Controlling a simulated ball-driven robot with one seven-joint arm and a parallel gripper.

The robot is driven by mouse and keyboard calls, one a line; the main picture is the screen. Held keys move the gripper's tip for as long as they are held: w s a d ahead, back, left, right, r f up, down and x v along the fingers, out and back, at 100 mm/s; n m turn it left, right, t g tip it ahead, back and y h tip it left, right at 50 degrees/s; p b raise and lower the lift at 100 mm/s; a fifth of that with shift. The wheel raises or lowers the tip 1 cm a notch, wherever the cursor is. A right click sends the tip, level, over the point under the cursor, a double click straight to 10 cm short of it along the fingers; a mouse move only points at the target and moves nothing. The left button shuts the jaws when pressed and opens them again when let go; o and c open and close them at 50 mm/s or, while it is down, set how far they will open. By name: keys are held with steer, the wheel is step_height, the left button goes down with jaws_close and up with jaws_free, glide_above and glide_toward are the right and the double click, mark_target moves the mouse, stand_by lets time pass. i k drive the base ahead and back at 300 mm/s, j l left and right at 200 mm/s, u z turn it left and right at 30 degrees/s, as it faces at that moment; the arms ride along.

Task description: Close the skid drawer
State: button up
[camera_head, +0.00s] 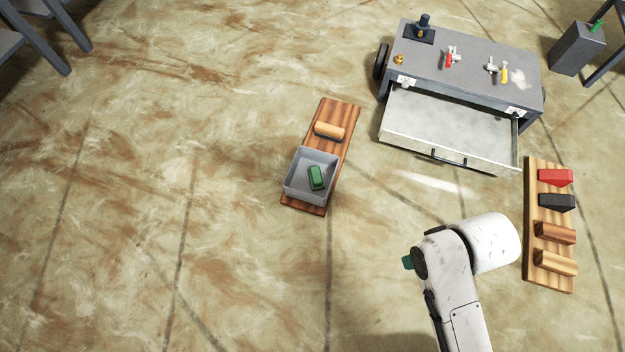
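The skid (470,65) is a grey wheeled box at the upper right. Its drawer (450,125) is pulled well out toward me and looks empty, with a pale inside. A dark bar handle (449,158) sits on the drawer's front. My white arm reaches up from the bottom, in front of the drawer and apart from it. My gripper cannot be made out; the arm's links hide it or it is out of the picture.
A wooden board (345,112) left of the drawer bears a grey bin (296,181) with a green block (316,177) and a wooden-handled tool (329,131). Another board (537,215) at right holds several blocks. Red (449,60) and yellow (503,74) valve handles top the skid.

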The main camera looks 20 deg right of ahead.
mark_target(454, 131)
steer(key=i+l, duration=0.95)
steer(key=i+l+z, duration=0.05)
steer(key=i, duration=0.05)
